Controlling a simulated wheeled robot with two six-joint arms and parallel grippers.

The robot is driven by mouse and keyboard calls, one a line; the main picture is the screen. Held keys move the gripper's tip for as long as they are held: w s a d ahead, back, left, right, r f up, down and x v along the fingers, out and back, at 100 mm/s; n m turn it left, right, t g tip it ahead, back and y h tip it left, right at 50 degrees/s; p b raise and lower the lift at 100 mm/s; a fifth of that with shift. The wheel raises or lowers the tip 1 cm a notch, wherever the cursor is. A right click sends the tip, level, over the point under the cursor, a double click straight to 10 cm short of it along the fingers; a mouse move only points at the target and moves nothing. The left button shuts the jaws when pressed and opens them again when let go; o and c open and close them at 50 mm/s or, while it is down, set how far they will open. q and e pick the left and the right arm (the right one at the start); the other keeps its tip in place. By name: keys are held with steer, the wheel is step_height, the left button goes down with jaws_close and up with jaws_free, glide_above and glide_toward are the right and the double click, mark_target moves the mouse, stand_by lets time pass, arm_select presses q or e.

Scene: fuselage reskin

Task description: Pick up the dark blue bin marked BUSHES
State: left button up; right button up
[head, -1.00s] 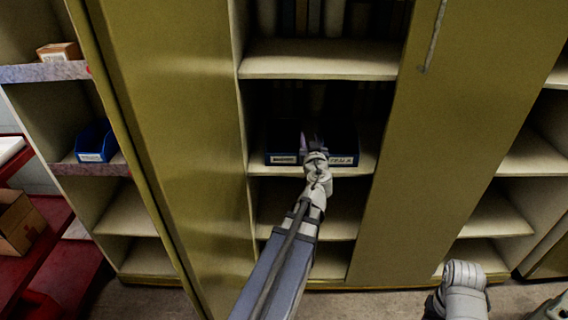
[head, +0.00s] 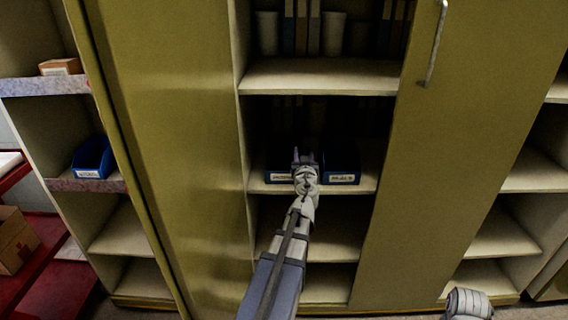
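Two dark blue bins stand side by side on the middle shelf of the open cabinet, the left bin (head: 279,178) and the right bin (head: 341,178). Each has a white label on its front, too small to read. My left gripper (head: 304,157) is at the front of these bins, between them, and covers part of the left bin's right side. Its fingers point into the cabinet and look parted; I see nothing between them. Whether it touches a bin cannot be told. Of my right arm only a link shows at the bottom right; its gripper is out of view.
Another blue bin (head: 93,159) stands on the open shelf at left, below a small cardboard box (head: 60,66). The cabinet's left door (head: 170,150) and right door (head: 440,170) flank the opening. The shelf above (head: 320,77) holds binders and cups.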

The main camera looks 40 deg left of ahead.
arm_select(q)
steer(key=x, duration=0.4)
steer(key=shift+a+f, duration=0.1)
steer(key=shift+a, duration=0.1)
jaws_close()
stand_by(1.2)
